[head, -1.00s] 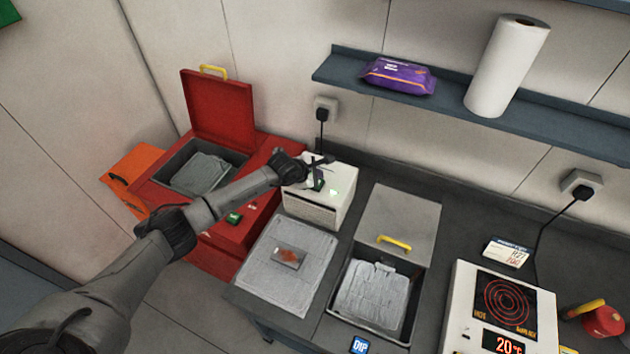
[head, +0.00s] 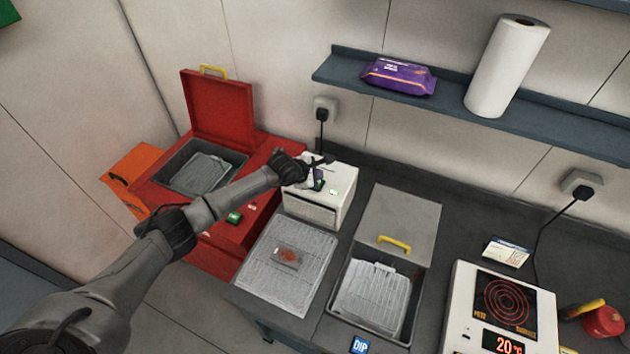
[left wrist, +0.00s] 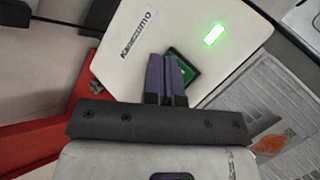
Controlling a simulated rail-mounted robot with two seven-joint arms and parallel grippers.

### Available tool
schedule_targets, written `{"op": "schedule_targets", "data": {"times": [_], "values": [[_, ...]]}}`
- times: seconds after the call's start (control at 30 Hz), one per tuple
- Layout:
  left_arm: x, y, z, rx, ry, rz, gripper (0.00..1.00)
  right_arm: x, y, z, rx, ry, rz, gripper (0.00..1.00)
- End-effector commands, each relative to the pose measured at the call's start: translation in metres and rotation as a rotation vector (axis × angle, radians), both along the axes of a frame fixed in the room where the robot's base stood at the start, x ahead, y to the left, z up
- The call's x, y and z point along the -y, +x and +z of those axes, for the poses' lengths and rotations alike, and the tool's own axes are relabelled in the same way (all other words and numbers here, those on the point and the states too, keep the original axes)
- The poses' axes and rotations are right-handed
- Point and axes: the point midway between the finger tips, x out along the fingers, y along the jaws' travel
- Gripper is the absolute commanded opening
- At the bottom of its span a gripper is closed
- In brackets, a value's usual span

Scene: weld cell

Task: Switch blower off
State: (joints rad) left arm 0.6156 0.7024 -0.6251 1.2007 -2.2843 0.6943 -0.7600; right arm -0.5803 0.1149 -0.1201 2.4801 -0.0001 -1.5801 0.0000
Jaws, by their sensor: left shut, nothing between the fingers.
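The blower (head: 312,212) is a white box on the bench, with a slotted front. Its top also shows in the left wrist view (left wrist: 115,62), with a lettered label, a lit green lamp (left wrist: 214,35) and a dark green switch (left wrist: 191,73). My left gripper (head: 318,182) is over the blower's top. In the left wrist view its purple fingers (left wrist: 166,72) are shut together with nothing between them. Their tips are at the switch and partly hide it. I cannot tell whether they touch it. My right gripper is not in view.
An open red bin (head: 222,115) with a green switch (head: 234,217) stands to the left. A grey mat (head: 262,262) and an open grey dip tank (head: 390,328) are in front of the blower. A hot plate (head: 465,300) is at the right. A shelf (head: 450,105) hangs above.

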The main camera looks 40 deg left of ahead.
Motion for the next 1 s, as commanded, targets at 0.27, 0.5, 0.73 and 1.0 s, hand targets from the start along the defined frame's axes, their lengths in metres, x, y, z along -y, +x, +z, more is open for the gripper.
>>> {"op": "schedule_targets", "data": {"times": [0.27, 0.5, 0.73, 1.0], "values": [[0.000, 0.000, 0.000, 0.000, 0.000, 0.000, 0.00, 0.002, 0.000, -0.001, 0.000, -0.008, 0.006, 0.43], [0.000, 0.000, -0.007, 0.000, 0.000, 0.000, 0.00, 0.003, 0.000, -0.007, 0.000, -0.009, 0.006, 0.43], [0.000, 0.000, -0.009, 0.000, 0.000, 0.000, 0.00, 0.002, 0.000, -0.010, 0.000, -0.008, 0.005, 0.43], [0.000, 0.000, -0.009, 0.000, 0.000, 0.000, 0.00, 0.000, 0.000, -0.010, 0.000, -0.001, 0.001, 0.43]]}}
